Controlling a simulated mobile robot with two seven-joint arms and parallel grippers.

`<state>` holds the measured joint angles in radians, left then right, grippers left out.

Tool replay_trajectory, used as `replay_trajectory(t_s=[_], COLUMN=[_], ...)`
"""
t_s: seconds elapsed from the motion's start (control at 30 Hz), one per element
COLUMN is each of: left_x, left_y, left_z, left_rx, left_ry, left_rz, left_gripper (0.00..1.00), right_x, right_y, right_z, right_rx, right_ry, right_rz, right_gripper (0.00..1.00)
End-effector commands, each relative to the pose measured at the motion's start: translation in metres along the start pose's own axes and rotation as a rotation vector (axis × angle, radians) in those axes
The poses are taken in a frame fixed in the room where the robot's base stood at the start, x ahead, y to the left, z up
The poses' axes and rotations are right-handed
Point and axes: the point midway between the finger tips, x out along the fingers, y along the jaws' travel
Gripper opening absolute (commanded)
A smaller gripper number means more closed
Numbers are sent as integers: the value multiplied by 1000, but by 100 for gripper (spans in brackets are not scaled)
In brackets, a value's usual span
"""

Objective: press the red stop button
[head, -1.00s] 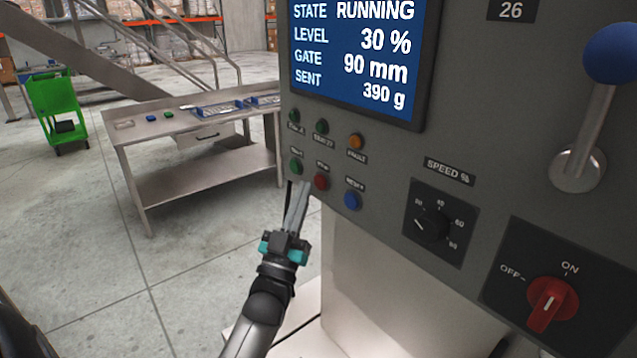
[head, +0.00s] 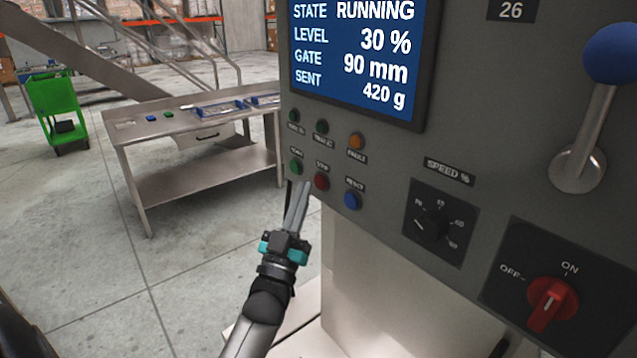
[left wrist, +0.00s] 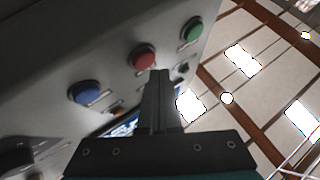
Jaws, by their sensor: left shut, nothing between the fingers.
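The red stop button (head: 321,181) sits on the grey control panel (head: 395,160), between a green button (head: 295,166) on its left and a blue reset button (head: 353,200) on its right. My left gripper (head: 301,186) is shut and empty, its fingertips just left of and slightly below the red button. In the left wrist view, the red button (left wrist: 142,56) shows just past the closed fingertips (left wrist: 159,73). I cannot tell whether they touch; the button looks raised. My right gripper is not in view.
The screen (head: 360,55) reads RUNNING, with 420 g sent. A speed knob (head: 432,224), a red ON/OFF switch (head: 552,300) and a blue-knobbed lever (head: 611,52) are on the panel to the right. A steel table (head: 185,135) stands behind at left.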

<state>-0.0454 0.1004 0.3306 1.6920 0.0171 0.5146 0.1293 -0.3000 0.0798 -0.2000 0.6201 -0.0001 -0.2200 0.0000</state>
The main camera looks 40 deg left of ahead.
Motion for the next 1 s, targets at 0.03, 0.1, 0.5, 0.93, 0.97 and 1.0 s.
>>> replay_trajectory(t_s=[0.03,0.1,0.5,0.93,0.97,1.0], left_x=[0,0,6,6,7,7], left_y=[0,0,4,5,5,5], left_z=[0,0,4,5,5,5], left_rx=[0,0,0,0,0,0], left_ry=[0,0,0,0,0,0], left_rz=[0,0,0,0,0,0], left_gripper=[0,0,0,0,0,0], right_x=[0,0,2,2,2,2], right_y=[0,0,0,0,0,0], right_z=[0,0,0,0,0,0], right_rx=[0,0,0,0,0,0], right_ry=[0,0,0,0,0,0], right_rz=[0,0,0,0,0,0], right_gripper=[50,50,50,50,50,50])
